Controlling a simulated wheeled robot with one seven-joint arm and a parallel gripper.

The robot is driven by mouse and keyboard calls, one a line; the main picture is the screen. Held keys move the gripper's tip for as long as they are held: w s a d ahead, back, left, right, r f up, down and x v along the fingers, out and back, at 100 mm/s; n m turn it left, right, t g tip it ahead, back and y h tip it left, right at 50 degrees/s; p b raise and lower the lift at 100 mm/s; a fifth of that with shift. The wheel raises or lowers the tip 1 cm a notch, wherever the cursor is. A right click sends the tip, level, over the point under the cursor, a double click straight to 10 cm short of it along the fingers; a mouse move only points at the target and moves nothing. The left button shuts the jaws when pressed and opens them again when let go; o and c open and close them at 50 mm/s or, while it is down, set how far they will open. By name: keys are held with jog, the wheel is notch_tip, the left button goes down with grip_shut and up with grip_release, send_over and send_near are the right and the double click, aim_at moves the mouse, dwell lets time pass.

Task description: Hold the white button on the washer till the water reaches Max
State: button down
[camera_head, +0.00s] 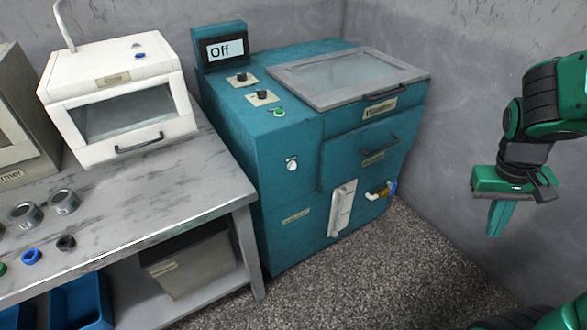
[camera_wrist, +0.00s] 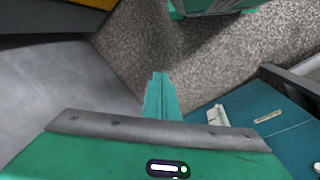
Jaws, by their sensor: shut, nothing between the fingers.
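The teal washer (camera_head: 290,130) stands against the back wall in the middle of the head view. Its round white button (camera_head: 292,164) is on the upper front face, left of the drawers. A screen (camera_head: 224,50) on top at the back left reads "Off". A white upright piece (camera_head: 342,208) is on the lower front; its water level or a Max mark cannot be made out. My gripper (camera_head: 494,230) is shut and empty, pointing down to the right of the washer, well apart from the button. Its fingers (camera_wrist: 160,82) also show in the wrist view, over the floor.
A grey workbench (camera_head: 190,190) on the left carries a white box-like machine (camera_head: 120,85) and small parts. The speckled floor (camera_head: 390,270) before the washer is clear.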

aim_at(293, 167)
jog(key=w+a+f+n+t+h, duration=0.3)
jog(key=w+a+f+n+t, duration=0.15)
jog(key=w+a+n, duration=0.35)
jog(key=w+a+f+n+t+h, duration=0.35)
jog(key=w+a+f, duration=0.25)
jog(key=w, duration=0.4)
jog(key=w+a+f+n+t+y, duration=0.1)
jog(key=a+f+n+t+y, duration=0.1)
jog(key=a+n, duration=0.5)
jog(key=w+a+f+n+t+y, duration=0.1)
jog(key=a+n+t+y, duration=0.3)
jog(key=a, duration=1.2)
jog(key=f+n+t, duration=0.1)
jog(key=n+t, duration=0.1)
jog(key=shift+w+a+n, duration=0.25)
jog(key=shift+a+n, duration=0.05)
jog(key=shift+n, duration=0.05)
jog(key=shift+w, duration=0.1)
jog(key=w+a, duration=0.5)
jog(key=w, duration=0.2)
jog(key=shift+w, duration=0.1)
jog(key=shift+w+a, duration=0.15)
jog(key=shift+w, duration=0.05)
